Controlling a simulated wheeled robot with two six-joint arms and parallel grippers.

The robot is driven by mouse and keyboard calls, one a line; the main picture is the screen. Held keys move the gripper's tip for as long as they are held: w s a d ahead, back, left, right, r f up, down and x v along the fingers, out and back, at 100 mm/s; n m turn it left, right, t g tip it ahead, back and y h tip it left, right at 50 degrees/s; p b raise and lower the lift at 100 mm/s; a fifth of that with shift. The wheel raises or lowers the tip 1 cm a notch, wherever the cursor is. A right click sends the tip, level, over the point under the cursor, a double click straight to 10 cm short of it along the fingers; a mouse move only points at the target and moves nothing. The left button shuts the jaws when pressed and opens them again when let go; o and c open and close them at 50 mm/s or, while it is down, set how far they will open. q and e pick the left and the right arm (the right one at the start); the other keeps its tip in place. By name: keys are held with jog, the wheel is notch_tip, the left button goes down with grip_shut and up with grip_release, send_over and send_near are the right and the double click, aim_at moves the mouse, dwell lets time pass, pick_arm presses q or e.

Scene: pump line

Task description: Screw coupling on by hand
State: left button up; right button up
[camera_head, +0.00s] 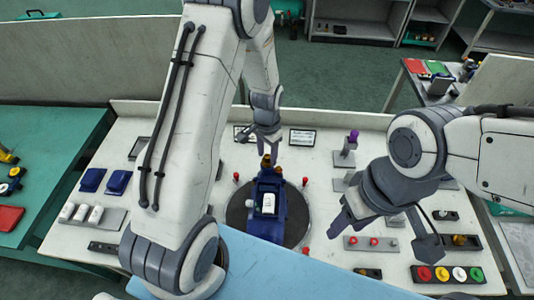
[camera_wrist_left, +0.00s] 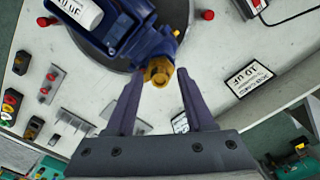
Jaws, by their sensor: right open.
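A blue pump (camera_head: 266,205) with a white labelled capacitor (camera_head: 268,203) on it sits on a dark round turntable (camera_head: 238,213) in the middle of the bench. A brass coupling (camera_head: 266,160) is at the pump's far end; it also shows in the left wrist view (camera_wrist_left: 157,72). My left gripper (camera_head: 268,146) is just beyond it. In the left wrist view my left gripper (camera_wrist_left: 160,88) is open, its fingers either side of the coupling with gaps showing. How far the coupling is threaded cannot be told. My right gripper (camera_head: 385,236) is open and empty over the bench's right side.
Several red-topped pins (camera_head: 304,181) stand around the turntable. A button panel (camera_head: 447,274) and a tray with a brass part (camera_head: 459,240) lie at right. Blue parts (camera_head: 93,180) and white capacitors (camera_head: 81,212) lie at left. A light blue surface (camera_head: 290,272) is in front.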

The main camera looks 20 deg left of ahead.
pick_arm(q)
grip_shut()
jog(key=shift+m, duration=1.7)
jog(key=shift+m, duration=1.7)
jog(key=shift+m, duration=1.7)
